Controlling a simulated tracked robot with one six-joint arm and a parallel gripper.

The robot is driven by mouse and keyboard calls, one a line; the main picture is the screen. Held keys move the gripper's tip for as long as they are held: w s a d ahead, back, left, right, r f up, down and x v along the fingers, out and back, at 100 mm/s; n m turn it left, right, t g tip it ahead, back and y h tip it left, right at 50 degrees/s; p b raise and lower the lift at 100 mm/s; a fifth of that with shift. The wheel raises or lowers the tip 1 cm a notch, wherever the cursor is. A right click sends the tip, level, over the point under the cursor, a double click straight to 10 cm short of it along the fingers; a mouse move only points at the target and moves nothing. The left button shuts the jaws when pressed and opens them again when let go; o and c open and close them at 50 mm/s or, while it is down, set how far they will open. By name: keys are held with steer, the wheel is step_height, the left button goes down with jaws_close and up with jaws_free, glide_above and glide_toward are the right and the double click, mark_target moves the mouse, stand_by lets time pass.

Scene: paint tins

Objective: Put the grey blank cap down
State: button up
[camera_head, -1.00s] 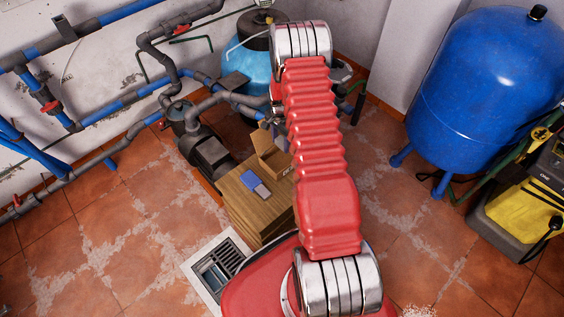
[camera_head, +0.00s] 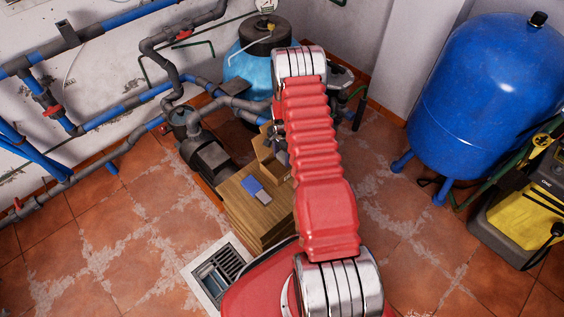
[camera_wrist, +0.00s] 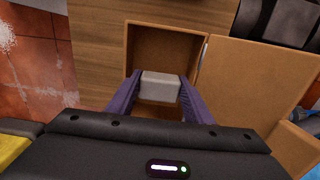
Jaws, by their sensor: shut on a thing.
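The grey blank cap (camera_wrist: 159,86) is a small pale grey block in the wrist view. My gripper (camera_wrist: 158,92) is shut on it, with one purple finger on each side. The cap shows in front of the open cardboard box (camera_wrist: 175,27), over its opening; I cannot tell how high it is above the box floor. In the head view the box (camera_head: 267,158) stands on a wooden crate-like block (camera_head: 232,205), partly behind my red arm. My gripper and the cap cannot be made out clearly in the head view.
A blue and grey object (camera_head: 257,190) lies on the wooden block left of the box. A dark pump (camera_head: 208,157) and pipes stand behind it. A box flap (camera_wrist: 250,80) spreads right in the wrist view. A floor drain (camera_head: 218,272) is at the front.

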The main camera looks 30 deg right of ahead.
mark_target(282, 162)
steer(key=shift+f, duration=1.8)
steer(key=o, duration=0.9)
steer(key=shift+f, duration=0.1)
steer(key=shift+r, duration=6.1)
steer(key=shift+r, duration=0.1)
